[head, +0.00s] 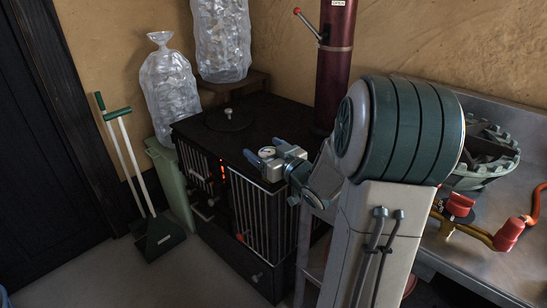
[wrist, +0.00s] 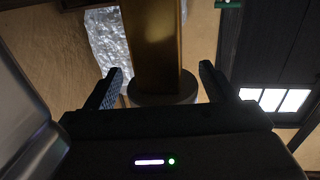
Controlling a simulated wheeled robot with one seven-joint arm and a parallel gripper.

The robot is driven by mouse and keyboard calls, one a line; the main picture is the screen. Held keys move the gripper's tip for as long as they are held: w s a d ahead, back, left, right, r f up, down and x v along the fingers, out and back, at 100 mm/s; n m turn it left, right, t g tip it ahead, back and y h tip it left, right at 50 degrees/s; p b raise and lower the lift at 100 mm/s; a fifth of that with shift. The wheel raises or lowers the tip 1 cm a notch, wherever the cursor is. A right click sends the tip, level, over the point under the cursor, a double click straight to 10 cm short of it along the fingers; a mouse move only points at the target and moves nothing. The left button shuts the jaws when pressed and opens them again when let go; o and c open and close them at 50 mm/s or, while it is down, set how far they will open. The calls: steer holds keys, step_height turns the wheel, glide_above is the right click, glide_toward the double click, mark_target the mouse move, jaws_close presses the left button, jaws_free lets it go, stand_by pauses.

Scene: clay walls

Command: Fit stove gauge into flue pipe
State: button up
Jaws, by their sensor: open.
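The stove gauge (head: 266,152) shows a small round pale dial at my gripper, above the front edge of the black stove's top. My gripper (head: 264,154) is open, with its fingers on either side of the gauge. In the wrist view, a brass-coloured shaft (wrist: 152,45) with a dark round end (wrist: 160,97) stands between the spread fingers of my gripper (wrist: 160,72); it looks like the gauge's stem. I cannot tell whether the fingers touch it. The dark red flue pipe (head: 335,55) rises at the stove's back right, with an "OPEN" label and a red-tipped lever. Its gauge hole is not visible.
The black stove (head: 215,135) has barred doors and an orange glow. A dustpan (head: 160,237) is at the left. A metal bench (head: 490,255) with a grey-green basket (head: 485,150) and red-capped pipework is at right.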

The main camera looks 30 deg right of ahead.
steer(key=shift+a+r, duration=0.1)
steer(key=c, duration=1.1)
steer(key=shift+s+a+r+p, duration=0.1)
steer(key=shift+s+r+p, duration=0.05)
steer(key=shift+r+p, duration=8.3)
step_height(320, 180, up, 3)
steer(key=b, duration=0.3)
